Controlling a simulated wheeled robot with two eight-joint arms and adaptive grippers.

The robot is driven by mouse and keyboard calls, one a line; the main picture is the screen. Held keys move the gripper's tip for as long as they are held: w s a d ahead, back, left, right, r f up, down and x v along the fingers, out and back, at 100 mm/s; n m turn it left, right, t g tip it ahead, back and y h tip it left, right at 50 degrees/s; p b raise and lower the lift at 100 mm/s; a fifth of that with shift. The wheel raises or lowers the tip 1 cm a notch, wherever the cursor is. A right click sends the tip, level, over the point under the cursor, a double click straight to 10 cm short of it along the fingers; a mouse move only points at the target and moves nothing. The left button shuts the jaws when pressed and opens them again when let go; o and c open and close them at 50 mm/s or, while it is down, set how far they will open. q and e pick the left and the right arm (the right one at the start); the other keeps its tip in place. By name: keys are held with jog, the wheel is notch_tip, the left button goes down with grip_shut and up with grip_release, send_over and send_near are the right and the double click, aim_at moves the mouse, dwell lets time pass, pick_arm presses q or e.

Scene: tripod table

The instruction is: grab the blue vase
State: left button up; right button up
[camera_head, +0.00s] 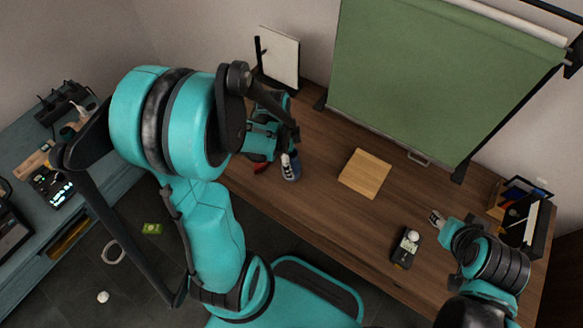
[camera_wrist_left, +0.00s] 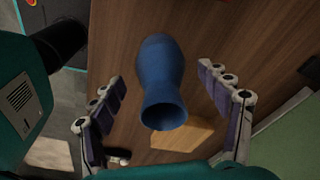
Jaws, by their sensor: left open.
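The blue vase (camera_wrist_left: 162,80) stands on the wooden table, its open mouth toward the camera in the left wrist view. My left gripper (camera_wrist_left: 163,92) is open, with one finger on each side of the vase and visible gaps between the fingers and the vase.
A light wooden board (camera_head: 365,173) lies right of the vase. A dark handheld device (camera_head: 405,248) lies near the front edge, a white ball (camera_head: 413,235) at its top. A black organizer (camera_head: 520,215) stands at the right end. A green screen (camera_head: 440,75) stands behind.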

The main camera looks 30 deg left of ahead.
pick_arm(q)
notch_tip(320, 180, down, 4)
jog(key=shift+w+d+b, duration=0.1)
jog(key=shift+b, duration=1.05)
jog(key=shift+f, duration=0.45)
jog(key=shift+r, duration=0.1)
jog(key=shift+c, duration=0.6)
jog(key=c, duration=1.3)
jog(key=shift+c, duration=0.2)
